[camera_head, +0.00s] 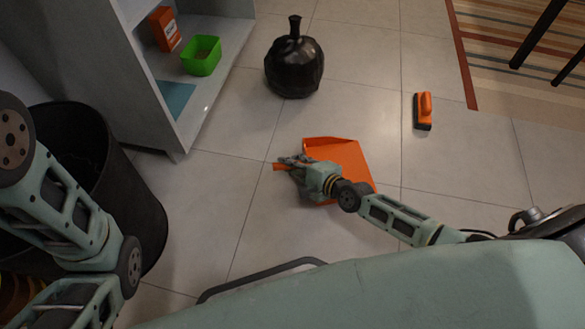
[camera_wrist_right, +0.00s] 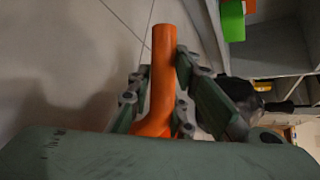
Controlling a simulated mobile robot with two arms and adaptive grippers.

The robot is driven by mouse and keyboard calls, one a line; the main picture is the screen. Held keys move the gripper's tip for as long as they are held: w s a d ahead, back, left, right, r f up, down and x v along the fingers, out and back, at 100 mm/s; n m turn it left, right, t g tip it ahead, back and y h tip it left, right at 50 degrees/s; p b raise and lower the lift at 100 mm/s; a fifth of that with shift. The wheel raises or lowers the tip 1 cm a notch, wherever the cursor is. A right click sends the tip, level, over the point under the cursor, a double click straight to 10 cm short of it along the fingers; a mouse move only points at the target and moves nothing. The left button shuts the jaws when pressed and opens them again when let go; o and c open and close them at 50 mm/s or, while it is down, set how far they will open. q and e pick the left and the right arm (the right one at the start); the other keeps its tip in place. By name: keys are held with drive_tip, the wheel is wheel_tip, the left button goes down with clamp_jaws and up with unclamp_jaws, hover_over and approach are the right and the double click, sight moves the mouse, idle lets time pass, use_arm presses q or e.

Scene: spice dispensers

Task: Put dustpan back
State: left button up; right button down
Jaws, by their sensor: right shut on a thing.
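The orange dustpan (camera_head: 344,155) shows in the head view, low in the middle of the tiled floor, with my right gripper (camera_head: 285,165) over its left side. In the right wrist view its orange handle (camera_wrist_right: 163,75) runs between the fingers of my right gripper (camera_wrist_right: 160,95), which is shut on it. I cannot tell whether the dustpan touches the floor. My left arm comes in at the left of the head view, but its gripper is out of view.
A grey shelf (camera_head: 212,75) at the upper left holds a green bin (camera_head: 201,56) and an orange box (camera_head: 164,29). A black bin (camera_head: 135,200) stands at left. A black vase (camera_head: 294,68) and an orange brush (camera_head: 423,111) are on the floor. A striped rug (camera_head: 500,50) lies upper right.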

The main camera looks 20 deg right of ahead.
drive_tip(key=shift+r, duration=0.15)
drive_tip(key=shift+f, duration=0.2)
drive_tip(key=c, duration=1.6)
unclamp_jaws()
drive_tip(key=shift+r, duration=0.1)
